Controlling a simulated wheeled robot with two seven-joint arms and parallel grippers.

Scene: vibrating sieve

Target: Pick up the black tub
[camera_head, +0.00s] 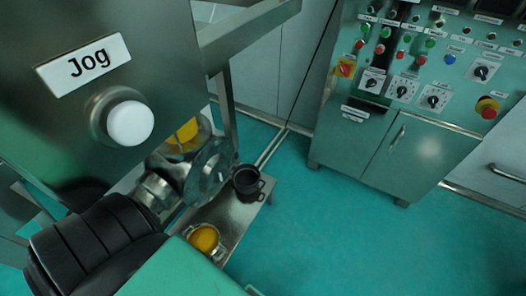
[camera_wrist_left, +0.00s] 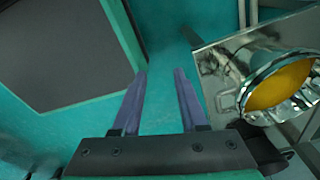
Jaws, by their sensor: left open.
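The black tub (camera_head: 247,182) stands upright on a narrow steel shelf (camera_head: 228,212) beside the machine in the head view. It has small side handles and its top is open. My left gripper (camera_wrist_left: 160,85) shows in the left wrist view with its two purple fingers apart and only teal floor between them. In the head view my left arm comes in from the left, and I cannot make out the fingers there. A dark shape at the lower right of the wrist view is too unclear to name. My right gripper is not in view.
A steel container with yellow contents (camera_head: 204,238) sits on the shelf's near part; a similar one (camera_wrist_left: 280,82) shows at the wrist view's right. The machine's panel with a white Jog button (camera_head: 130,123) is close at left. A control cabinet (camera_head: 420,120) stands behind open floor.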

